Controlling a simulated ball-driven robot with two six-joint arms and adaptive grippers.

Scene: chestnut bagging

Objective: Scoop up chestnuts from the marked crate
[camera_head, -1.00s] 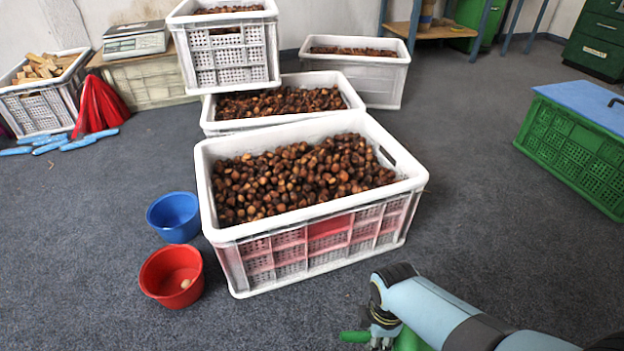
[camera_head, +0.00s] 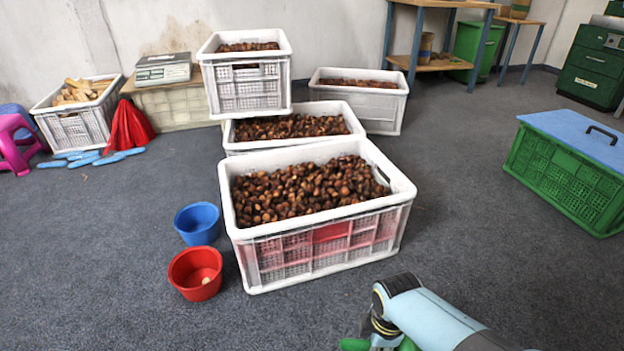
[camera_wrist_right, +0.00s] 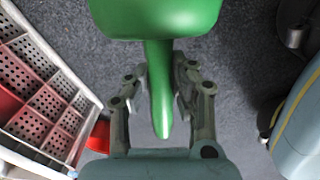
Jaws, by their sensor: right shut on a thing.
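The front white crate (camera_head: 330,227) is full of brown chestnuts (camera_head: 305,188) and has a red mark (camera_head: 331,232) on its near side. Its red and white slatted wall (camera_wrist_right: 38,90) shows at the left of the right wrist view. My right gripper (camera_wrist_right: 160,75) is shut on the handle of a green scoop (camera_wrist_right: 155,18). In the head view the scoop (camera_head: 356,344) is low at the bottom edge, mostly hidden by my right arm, in front of the crate and apart from it. My left gripper is not in view.
A blue bowl (camera_head: 198,224) and a red bowl (camera_head: 196,273) with a small pale thing inside stand left of the crate. More white crates (camera_head: 248,90) stand behind. A green crate with a blue lid (camera_head: 570,135) is at right. Carpet between is clear.

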